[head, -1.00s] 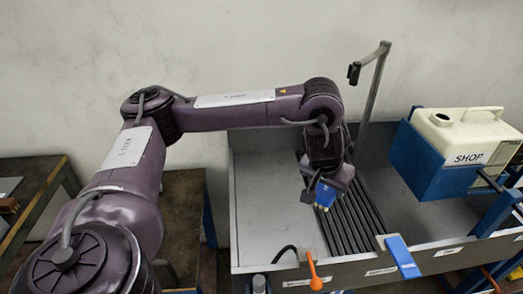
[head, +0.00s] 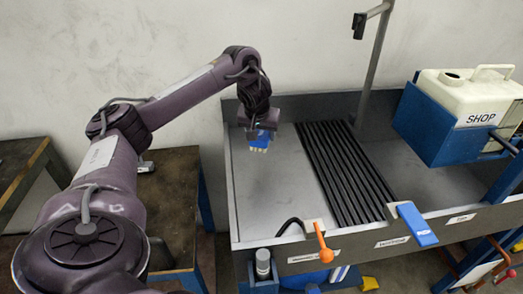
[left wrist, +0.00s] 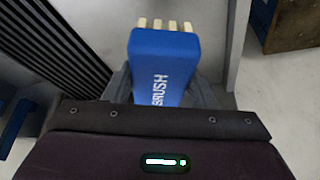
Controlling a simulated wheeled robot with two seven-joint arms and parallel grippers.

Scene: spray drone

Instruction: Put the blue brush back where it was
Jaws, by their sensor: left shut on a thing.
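My left gripper (head: 261,131) is shut on the blue brush (head: 259,141) and holds it above the bare left part of the grey metal sink tray (head: 277,195). The brush's pale bristles point down in the head view. In the left wrist view the blue brush (left wrist: 164,68) sticks out beyond the jaws, with BRUSH printed on it and its bristle tufts at the far end. My right gripper is not in view.
Black slats (head: 345,175) lie to the right of the brush. A grey post (head: 372,60) stands at the back. A white SHOP tank (head: 470,97) sits at right. An orange lever (head: 322,243) and a blue handle (head: 416,223) are on the tray's front edge.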

